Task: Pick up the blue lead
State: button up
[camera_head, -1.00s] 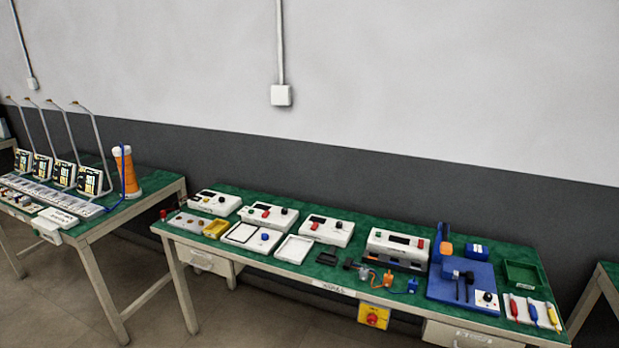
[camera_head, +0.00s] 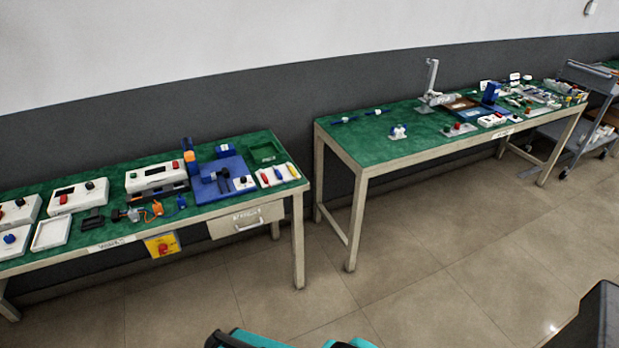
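The blue lead (camera_head: 278,173) appears to be the small blue piece in the middle of a white tray (camera_head: 270,186), between a red one (camera_head: 264,178) and a yellow one (camera_head: 292,170). The tray lies at the right end of the green-topped left bench (camera_head: 110,171). The pieces are small, so details of their shape are unclear. My gripper is not in view. Teal and black parts at the bottom edge look like my own arm, well apart from the bench.
A blue fixture (camera_head: 222,176) stands left of the tray, and a green bin (camera_head: 266,152) lies behind it. A drawer (camera_head: 247,220) is under the bench edge. A second bench (camera_head: 380,149) stands to the right across a gap. The tiled floor (camera_head: 420,270) in front is clear.

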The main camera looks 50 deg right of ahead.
aim_at(279, 175)
jog(key=z, duration=0.25)
jog(key=k, duration=0.9)
jog(key=z, duration=1)
jog(key=i, duration=1.9)
jog(key=u, duration=0.4)
